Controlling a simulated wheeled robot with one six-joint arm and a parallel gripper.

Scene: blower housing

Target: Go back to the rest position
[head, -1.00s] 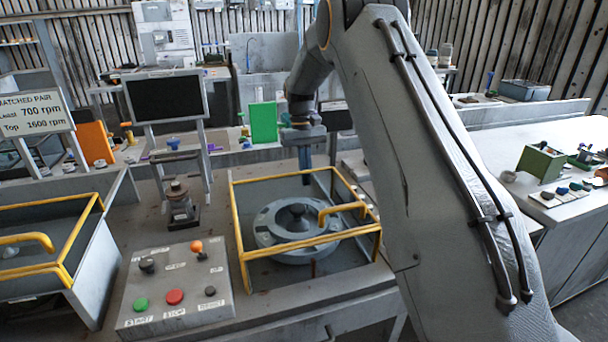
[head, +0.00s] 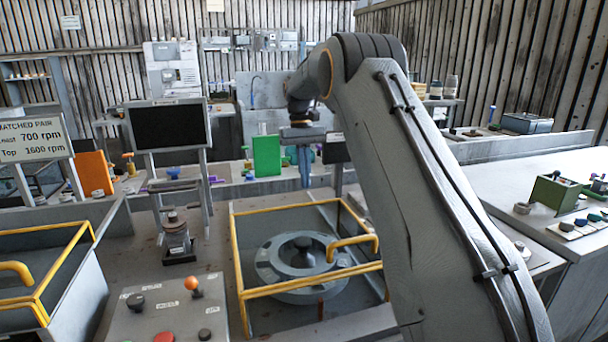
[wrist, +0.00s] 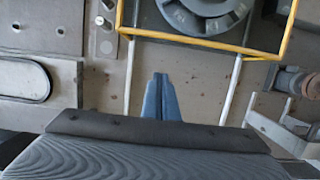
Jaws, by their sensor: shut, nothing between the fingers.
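My gripper (head: 305,172) hangs pointing down in the head view, above and behind the yellow-framed housing enclosure (head: 236,262). Its blue fingers are closed together with nothing between them, and they also show in the wrist view (wrist: 160,98). In the wrist view the fingers are over bare bench, with the yellow frame (wrist: 190,42) beyond their tips. The grey round blower housing (head: 268,268) lies inside the enclosure, apart from my gripper.
A control panel (head: 140,318) with an orange-topped lever stands at the front left. A dark monitor (head: 168,126) and green panel (head: 266,155) stand behind. A second yellow-framed enclosure (head: 62,262) is at the left. A white table (head: 560,165) is at the right.

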